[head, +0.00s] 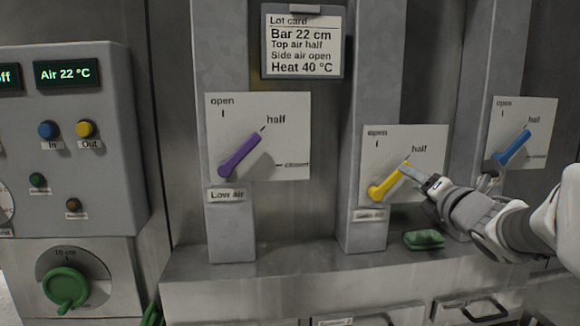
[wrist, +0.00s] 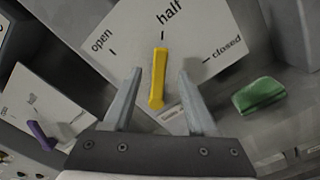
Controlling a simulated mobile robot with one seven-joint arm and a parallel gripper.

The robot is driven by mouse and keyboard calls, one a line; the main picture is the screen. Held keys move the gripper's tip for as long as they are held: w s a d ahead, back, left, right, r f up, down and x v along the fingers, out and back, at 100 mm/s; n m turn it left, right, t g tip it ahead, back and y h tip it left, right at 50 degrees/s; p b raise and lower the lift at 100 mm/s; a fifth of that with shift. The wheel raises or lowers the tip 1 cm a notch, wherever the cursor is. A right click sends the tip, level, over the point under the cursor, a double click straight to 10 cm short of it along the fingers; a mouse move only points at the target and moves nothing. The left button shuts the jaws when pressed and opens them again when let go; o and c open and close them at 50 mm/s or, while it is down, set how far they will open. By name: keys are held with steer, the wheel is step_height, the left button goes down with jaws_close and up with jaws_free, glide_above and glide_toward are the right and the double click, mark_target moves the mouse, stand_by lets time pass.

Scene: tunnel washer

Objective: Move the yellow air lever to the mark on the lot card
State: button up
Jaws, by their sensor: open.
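The yellow air lever (head: 390,182) sits on the middle white dial plate (head: 430,135) and points at the half mark. In the wrist view the lever (wrist: 158,78) lies between the two open fingers, with a gap on each side. My gripper (head: 418,176) is at the lever's upper end and hides part of the plate, including its closed mark in the head view. The open mark (wrist: 112,52) is left of the lever in the wrist view. The lot card (head: 303,42) reads Top air half and Side air open. The label under the yellow lever (head: 369,215) is too blurred to read surely.
A purple lever (head: 238,156) labelled Low air points at half on the left plate. A blue lever (head: 512,148) is on the right plate. A green bundle (head: 424,239) lies on the ledge below my gripper. A control box (head: 90,180) stands at left.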

steer(key=shift+w+a+p, duration=0.1)
steer(key=shift+w+p, duration=0.25)
steer(key=shift+w, duration=2.1)
jaws_close()
